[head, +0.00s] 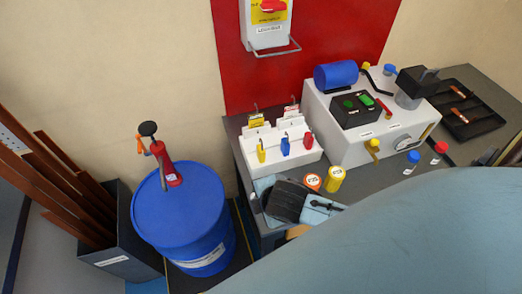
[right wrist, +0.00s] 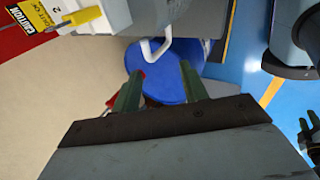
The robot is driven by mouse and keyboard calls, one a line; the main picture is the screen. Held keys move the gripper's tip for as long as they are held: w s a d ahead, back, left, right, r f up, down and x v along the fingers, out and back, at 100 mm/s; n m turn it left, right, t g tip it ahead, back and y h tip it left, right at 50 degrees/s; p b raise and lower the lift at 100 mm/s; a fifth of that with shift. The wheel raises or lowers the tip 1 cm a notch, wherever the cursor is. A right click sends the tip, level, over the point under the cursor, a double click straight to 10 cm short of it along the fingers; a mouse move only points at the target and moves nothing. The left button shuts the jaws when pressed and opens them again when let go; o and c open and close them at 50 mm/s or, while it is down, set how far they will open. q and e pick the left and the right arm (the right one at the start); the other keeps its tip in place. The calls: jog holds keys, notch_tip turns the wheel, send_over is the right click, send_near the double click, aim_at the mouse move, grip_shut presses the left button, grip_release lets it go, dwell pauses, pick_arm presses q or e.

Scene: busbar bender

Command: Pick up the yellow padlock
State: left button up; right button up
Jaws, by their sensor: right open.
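The yellow padlock (head: 261,152) stands at the left end of the front row of a white rack (head: 262,168) on the bench. A blue padlock (head: 285,147) and a red padlock (head: 308,140) stand to its right. In the right wrist view a yellow piece (right wrist: 82,19) at top left looks like the yellow padlock, beside a caution tag (right wrist: 32,24). My right gripper (right wrist: 160,78) is open, with nothing seen between its fingers; the yellow piece is outside them. Green finger-like parts (right wrist: 306,135) at the wrist view's right edge may be my left gripper; its opening is unclear.
A blue drum (head: 180,205) with a red tool on top stands left of the bench. A white machine (head: 345,120) stands right of the rack. My large grey-blue part covers the lower right.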

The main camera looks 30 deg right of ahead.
jog(key=w+d+r+n+t, duration=0.2)
jog(key=w+r+n, duration=0.15)
jog(key=n, duration=0.45)
jog(key=n+h+p, duration=0.1)
jog(key=n+h, duration=0.1)
jog(key=n, duration=0.7)
send_near(263, 156)
jog(key=shift+t, duration=0.4)
jog(key=b+x, duration=0.1)
jog(key=x, duration=0.9)
jog(key=shift+s+f, duration=0.1)
jog(key=shift+f, duration=0.2)
grip_shut()
